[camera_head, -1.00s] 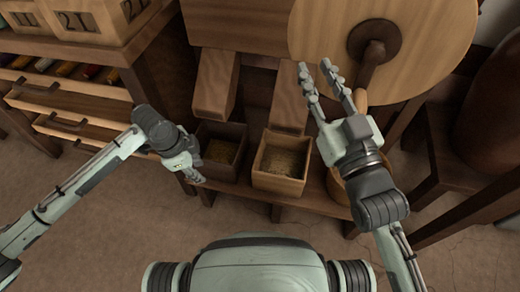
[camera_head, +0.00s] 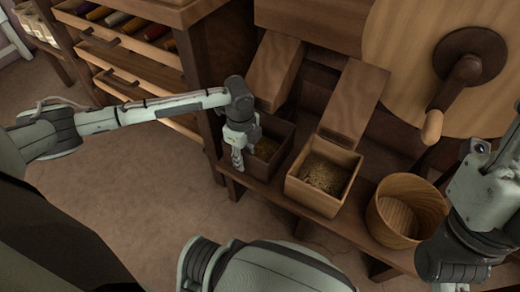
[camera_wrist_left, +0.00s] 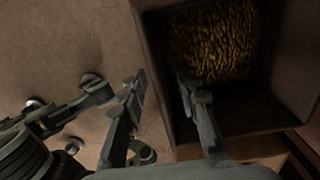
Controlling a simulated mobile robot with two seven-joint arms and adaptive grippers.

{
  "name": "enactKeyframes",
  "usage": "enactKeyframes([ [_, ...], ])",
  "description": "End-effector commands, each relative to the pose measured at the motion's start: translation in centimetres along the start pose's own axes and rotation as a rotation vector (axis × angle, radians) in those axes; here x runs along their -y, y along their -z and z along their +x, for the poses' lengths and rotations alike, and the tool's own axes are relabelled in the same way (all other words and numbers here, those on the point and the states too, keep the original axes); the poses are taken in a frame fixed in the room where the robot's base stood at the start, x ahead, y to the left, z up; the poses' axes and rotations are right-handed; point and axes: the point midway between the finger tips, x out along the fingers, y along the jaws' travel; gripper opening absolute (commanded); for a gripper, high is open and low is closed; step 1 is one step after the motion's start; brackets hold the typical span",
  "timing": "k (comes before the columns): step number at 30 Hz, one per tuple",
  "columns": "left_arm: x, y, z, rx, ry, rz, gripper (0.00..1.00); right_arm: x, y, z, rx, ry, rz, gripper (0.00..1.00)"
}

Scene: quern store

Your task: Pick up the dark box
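The dark box (camera_head: 268,150) is an open-topped dark brown wooden box with golden grain inside, on a low wooden shelf. My left gripper (camera_head: 239,158) is at its left wall, pointing down. In the left wrist view, the dark box (camera_wrist_left: 258,118) fills the upper right with its grain. There my left gripper (camera_wrist_left: 160,88) has its fingers apart, one outside the near wall and one inside the box. A gap shows between the fingertips, with the wall between them. My right gripper (camera_head: 482,185) is at the right edge, its fingers not clearly visible.
A lighter grain box (camera_head: 322,182) stands close to the right of the dark box, and a round wooden tub (camera_head: 405,210) further right. Sloping wooden chutes (camera_head: 355,98) hang above. A drawer cabinet (camera_head: 135,45) is at upper left. The floor in front is clear.

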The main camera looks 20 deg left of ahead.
Motion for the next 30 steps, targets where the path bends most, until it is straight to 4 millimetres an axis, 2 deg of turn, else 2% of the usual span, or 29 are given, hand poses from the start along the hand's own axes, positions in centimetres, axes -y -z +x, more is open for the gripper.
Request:
enactKeyframes([
  [8, 0.03, 0.02, 0.35, 0.0, 0.002, 0.001, 0.31, -0.04, 0.42, -0.07, -0.024, 0.0, -0.002, 0.27],
  [16, 0.04, 0.03, 0.33, 0.0, 0.002, 0.001, 0.0, -0.03, 0.41, -0.07, -0.023, 0.0, -0.001, 0.27],
  [30, 0.15, 0.05, 0.09, -0.001, 0.005, 0.001, 0.0, -0.02, 0.4, 0.03, -0.022, 0.0, -0.001, 0.27],
])
